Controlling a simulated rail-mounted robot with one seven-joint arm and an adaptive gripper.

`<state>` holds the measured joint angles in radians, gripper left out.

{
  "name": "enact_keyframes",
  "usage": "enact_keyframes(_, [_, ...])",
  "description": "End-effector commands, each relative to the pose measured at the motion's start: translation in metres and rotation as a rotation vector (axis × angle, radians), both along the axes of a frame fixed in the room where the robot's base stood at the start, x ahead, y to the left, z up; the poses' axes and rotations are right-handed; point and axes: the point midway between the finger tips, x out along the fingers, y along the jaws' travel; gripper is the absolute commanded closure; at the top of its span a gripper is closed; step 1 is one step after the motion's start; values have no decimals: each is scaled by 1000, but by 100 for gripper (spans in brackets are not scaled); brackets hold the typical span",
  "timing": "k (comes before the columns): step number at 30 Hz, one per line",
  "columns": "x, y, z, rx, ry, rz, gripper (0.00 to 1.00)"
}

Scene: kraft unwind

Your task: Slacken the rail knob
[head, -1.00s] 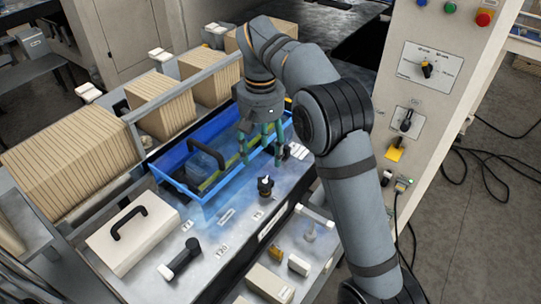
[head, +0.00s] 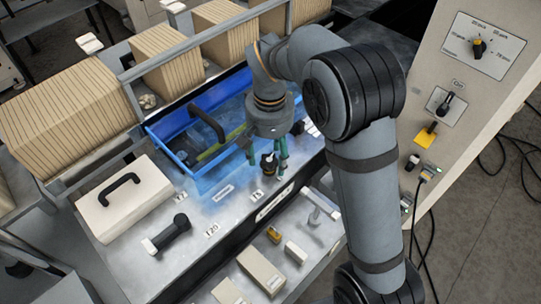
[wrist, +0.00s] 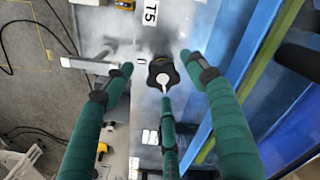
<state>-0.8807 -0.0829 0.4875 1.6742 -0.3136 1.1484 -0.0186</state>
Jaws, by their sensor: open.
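The black lobed rail knob (head: 267,163) stands on the metal deck in front of the blue tray. In the wrist view the knob (wrist: 160,73) has a pale pointer on top and sits beside a "T5" label. My gripper (head: 269,168) has green fingers and is open above the knob. In the wrist view the fingertips of my gripper (wrist: 156,66) are spread around the knob, apart from it as far as I can see. Their exact height above it is hard to tell.
The blue tray (head: 205,187) holds a dark-handled item just behind. A beige box with a black handle (head: 122,205), a black lever (head: 170,234) and a pale T-shaped handle (head: 316,208) are nearby. A control cabinet (head: 438,70) stands at the right.

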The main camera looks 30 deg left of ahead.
Motion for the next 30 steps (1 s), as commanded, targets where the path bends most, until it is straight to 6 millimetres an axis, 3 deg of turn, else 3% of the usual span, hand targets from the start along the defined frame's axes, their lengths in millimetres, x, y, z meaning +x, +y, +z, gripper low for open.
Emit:
enact_keyframes(12, [0,0,-9,1,1,0,43])
enact_keyframes(30, [-2,-1,-10,-3,5,0,78])
